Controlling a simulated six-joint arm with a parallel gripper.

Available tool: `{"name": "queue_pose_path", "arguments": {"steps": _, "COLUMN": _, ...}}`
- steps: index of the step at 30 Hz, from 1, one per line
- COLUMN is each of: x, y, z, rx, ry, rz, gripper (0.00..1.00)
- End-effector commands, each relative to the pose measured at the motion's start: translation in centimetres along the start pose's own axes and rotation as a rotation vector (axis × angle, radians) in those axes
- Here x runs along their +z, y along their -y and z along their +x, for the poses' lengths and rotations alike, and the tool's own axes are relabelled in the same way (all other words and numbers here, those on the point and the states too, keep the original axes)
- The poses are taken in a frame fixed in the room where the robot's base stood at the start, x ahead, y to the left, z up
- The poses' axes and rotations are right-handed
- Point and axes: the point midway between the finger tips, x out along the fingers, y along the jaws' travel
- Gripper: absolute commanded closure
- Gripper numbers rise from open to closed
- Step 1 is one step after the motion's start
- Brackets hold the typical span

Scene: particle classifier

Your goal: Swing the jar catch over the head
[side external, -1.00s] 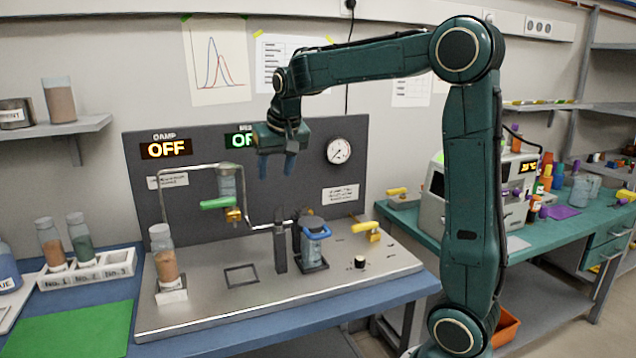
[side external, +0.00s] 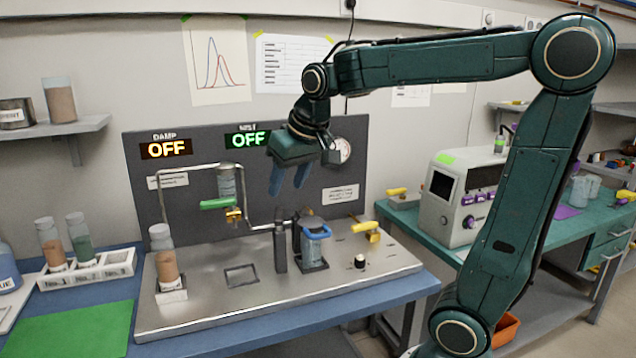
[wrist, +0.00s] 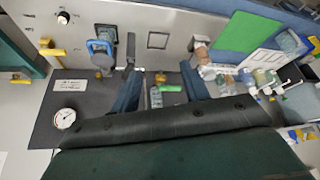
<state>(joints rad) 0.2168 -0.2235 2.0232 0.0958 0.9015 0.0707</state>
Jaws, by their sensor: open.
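A jar (side external: 312,252) stands in a dark holder on the right part of the metal deck. A blue looped handle (side external: 317,233), which looks like the jar catch, sits at its top; it also shows left of my fingers in the wrist view (wrist: 100,46). A dark upright post (side external: 280,248) stands just left of the jar. Which part is the head is not clear. My gripper (side external: 287,188) is open and empty, above and slightly left of the blue handle, pointing down in front of the dark panel. It touches nothing.
A green-handled valve (side external: 218,204) hangs on bent piping to the left. A yellow lever (side external: 366,229) and black knob (side external: 360,262) are right of the jar. A filled jar (side external: 165,262) stands at deck left. The panel has two OFF displays and a gauge (side external: 343,151).

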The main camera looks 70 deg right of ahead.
Motion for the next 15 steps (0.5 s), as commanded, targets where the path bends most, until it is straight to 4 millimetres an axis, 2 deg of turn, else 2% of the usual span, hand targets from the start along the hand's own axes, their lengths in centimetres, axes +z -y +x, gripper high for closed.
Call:
{"name": "queue_pose_path", "arguments": {"steps": 8, "x": 0.11, "y": 0.04, "z": -0.05, "rx": -0.001, "ry": 0.000, "rz": -0.003, "gripper": 0.55}}
{"name": "queue_pose_path", "arguments": {"steps": 11, "x": 0.06, "y": 0.04, "z": -0.03, "rx": -0.001, "ry": 0.000, "rz": -0.003, "gripper": 0.70}}
{"name": "queue_pose_path", "arguments": {"steps": 15, "x": -0.54, "y": 0.12, "z": 0.11, "rx": -0.007, "ry": 0.002, "rz": -0.011, "gripper": 0.98}}
